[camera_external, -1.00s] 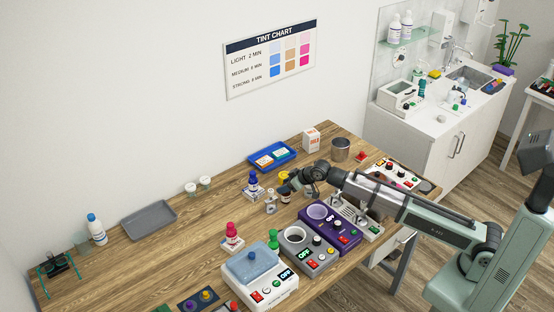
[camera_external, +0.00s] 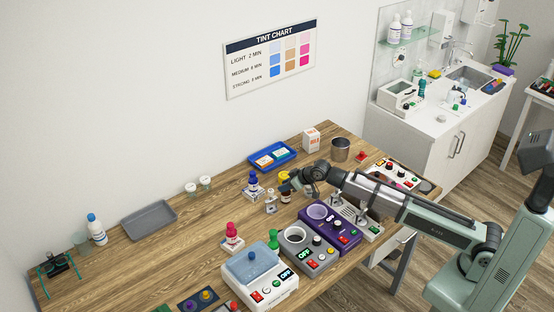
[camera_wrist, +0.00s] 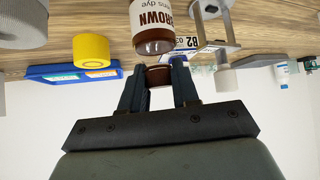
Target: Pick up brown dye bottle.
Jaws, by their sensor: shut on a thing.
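The brown dye bottle (camera_wrist: 152,18) is large at the top of the wrist view, with a white label reading BROWN. Its dark brown cap (camera_wrist: 158,75) lies between the two fingertips. My gripper (camera_wrist: 159,82) is shut on this cap, and the fingers touch its sides. In the external view the bottle (camera_external: 286,196) is small, on the work table beside my gripper (camera_external: 295,186). Its base is cut off in the wrist view, so I cannot tell whether it touches the table.
A metal bracket (camera_wrist: 213,40) is beside the bottle. The blue tray (camera_wrist: 48,75) and metal cup (camera_external: 340,148) are behind. Devices, including a purple one (camera_external: 322,238), line the front.

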